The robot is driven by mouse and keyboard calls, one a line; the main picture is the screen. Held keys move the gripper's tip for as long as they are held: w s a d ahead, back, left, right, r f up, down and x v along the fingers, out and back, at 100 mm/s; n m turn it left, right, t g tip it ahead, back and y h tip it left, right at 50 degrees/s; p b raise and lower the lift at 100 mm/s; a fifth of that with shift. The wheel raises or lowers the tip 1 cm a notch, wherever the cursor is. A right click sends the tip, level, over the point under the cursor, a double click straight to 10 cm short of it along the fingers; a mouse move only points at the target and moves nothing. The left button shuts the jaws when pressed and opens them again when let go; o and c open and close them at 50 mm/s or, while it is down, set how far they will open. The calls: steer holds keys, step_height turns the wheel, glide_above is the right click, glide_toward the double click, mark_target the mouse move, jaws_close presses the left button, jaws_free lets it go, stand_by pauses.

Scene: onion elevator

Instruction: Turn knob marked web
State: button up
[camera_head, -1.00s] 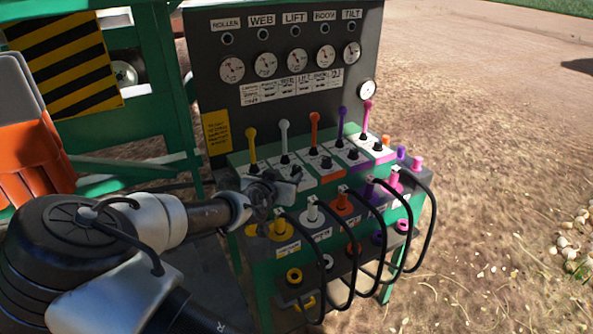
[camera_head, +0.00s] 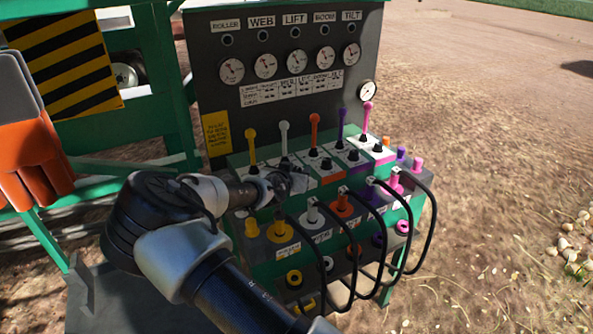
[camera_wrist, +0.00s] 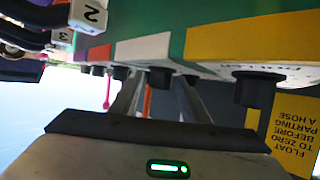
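The control panel (camera_head: 285,90) carries a WEB label (camera_head: 262,21) above its second gauge. Below it stands the white lever (camera_head: 284,135), second from the left. My gripper (camera_head: 296,183) is at the white section of the sloped console, and its hand hides the knob there. In the wrist view the white-section knob (camera_wrist: 160,77) is black and shows between the two fingers of my gripper (camera_wrist: 157,88), which are apart. I cannot tell whether the fingers touch it. The yellow-section knob (camera_wrist: 255,88) is to the right, outside the fingers.
Orange, purple and pink levers (camera_head: 315,130) stand right of the white one, and a yellow lever (camera_head: 251,145) left. Black hoses (camera_head: 345,270) loop in front of the console. A striped board (camera_head: 65,60) is at left. Open ground lies to the right.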

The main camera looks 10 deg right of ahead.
steer(key=c, duration=0.9)
